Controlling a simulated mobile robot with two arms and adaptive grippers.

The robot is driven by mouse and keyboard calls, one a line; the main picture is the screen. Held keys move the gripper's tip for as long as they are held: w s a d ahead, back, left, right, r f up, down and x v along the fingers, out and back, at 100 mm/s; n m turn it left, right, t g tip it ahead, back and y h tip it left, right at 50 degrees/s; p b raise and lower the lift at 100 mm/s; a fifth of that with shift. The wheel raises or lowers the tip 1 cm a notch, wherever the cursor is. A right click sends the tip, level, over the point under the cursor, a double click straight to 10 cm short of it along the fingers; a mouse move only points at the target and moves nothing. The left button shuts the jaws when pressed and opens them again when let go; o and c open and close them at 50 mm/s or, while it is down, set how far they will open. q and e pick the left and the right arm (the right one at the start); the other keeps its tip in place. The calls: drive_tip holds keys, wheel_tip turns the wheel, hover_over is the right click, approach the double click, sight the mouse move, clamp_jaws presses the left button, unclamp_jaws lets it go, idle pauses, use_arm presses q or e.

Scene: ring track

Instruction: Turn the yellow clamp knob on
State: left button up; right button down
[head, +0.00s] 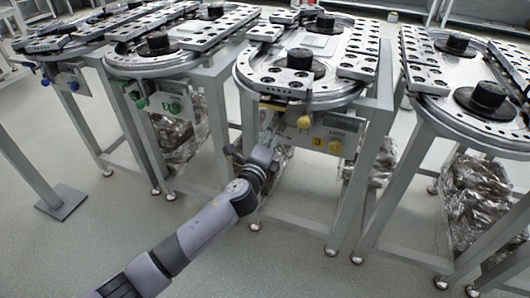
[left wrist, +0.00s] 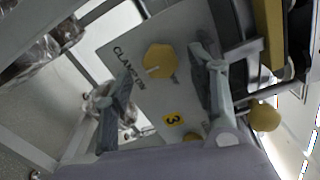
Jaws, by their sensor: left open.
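The yellow clamp knob (left wrist: 160,61) is a faceted disc with a pale mark, on a grey panel (left wrist: 195,25) lettered "CLAMP ON". It also shows in the head view (head: 335,146), under the station's ring track. My left gripper (head: 273,130) is open in front of this panel, left of the knob in the head view. In the left wrist view its two fingers stand either side of the knob, with nothing held. I cannot tell how far the fingertips are from the knob. My right gripper is not in view.
A yellow "3" label (left wrist: 173,120) sits near the knob. A yellow ball knob (head: 304,122) hangs beside the panel, close to the right finger in the wrist view. Metal legs flank the station. Similar stations with green knobs (head: 174,108) and blue knobs (head: 74,86) stand left.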

use_arm(q)
drive_tip(key=v, duration=0.9)
drive_tip(key=shift+s, duration=0.1)
